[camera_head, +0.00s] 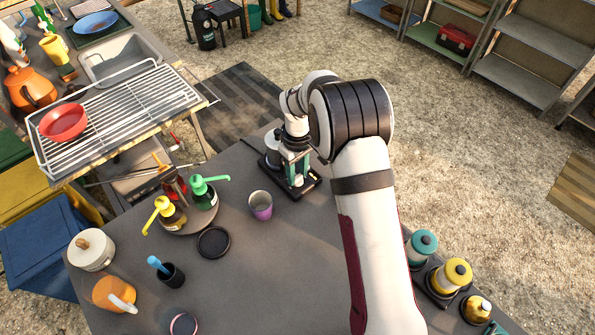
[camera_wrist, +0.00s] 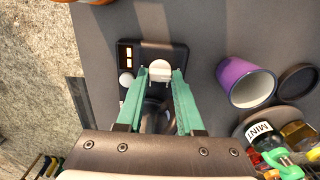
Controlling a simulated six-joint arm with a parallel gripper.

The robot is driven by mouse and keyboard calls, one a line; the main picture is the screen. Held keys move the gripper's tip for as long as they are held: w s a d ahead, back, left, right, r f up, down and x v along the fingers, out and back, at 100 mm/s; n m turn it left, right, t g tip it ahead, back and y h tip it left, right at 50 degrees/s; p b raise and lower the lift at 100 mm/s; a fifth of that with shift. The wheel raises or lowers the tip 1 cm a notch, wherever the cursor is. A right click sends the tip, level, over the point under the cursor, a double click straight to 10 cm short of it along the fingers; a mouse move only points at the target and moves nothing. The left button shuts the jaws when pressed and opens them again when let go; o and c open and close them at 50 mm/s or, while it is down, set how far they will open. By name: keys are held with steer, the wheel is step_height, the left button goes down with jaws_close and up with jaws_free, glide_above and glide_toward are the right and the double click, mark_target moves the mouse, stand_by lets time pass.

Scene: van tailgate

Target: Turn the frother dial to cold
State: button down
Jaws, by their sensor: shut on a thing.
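The frother has a dark base (camera_head: 309,187) that stands on the grey table, partly hidden under my gripper in the head view. Its base (camera_wrist: 178,53) also shows in the wrist view, with two lit amber marks at one end. A pale dial (camera_wrist: 160,70) sits on the base, between my fingertips. My gripper (camera_wrist: 160,78) points down with its green fingers shut on the dial. In the head view my gripper (camera_head: 298,177) is over the frother. I cannot read which setting the dial points to.
A purple cup (camera_head: 261,206) stands close left of the frother. A dark round coaster (camera_head: 213,242) and a turntable with pump bottles (camera_head: 204,195) are further left. Colored canisters (camera_head: 457,274) stand at the right edge. The front middle of the table is clear.

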steer(key=shift+m, duration=0.3)
steer(key=m, duration=1)
steer(key=shift+m, duration=0.4)
stand_by(0.4)
steer(key=c, duration=0.5)
jaws_free()
steer(key=shift+c, duration=0.2)
